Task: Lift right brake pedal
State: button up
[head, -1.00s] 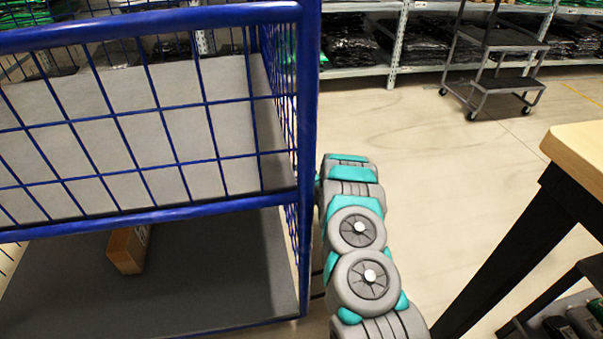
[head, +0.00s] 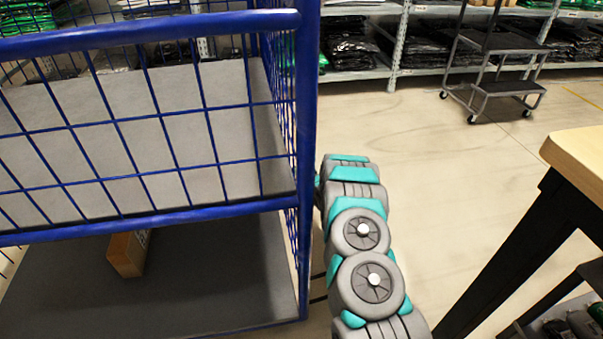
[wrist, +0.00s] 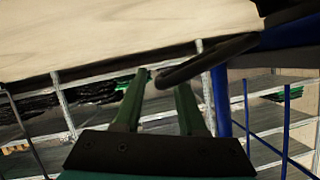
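The blue wire-sided cart (head: 150,222) fills the left of the head view. In the wrist view, which looks upside down, its blue frame (wrist: 222,100) is on the right. A black curved bar (wrist: 210,57), apparently the brake pedal, reaches from the cart's lower corner toward my gripper (wrist: 162,82). My gripper's two green fingers are apart. The bar's rounded end appears between or just beyond the fingertips; I cannot tell whether they touch. In the head view my arm runs down beside the cart's right side, and the gripper and pedal are hidden.
A cardboard box (head: 126,254) lies on the cart's lower deck. A wooden-topped table (head: 575,150) with black legs stands close on the right. A dark trolley (head: 500,70) and shelves of bagged goods (head: 350,45) stand behind. The floor (head: 450,150) between is clear.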

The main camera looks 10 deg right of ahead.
jog(key=shift+s, duration=0.1)
jog(key=shift+p+v, duration=0.45)
jog(key=shift+v, duration=3.35)
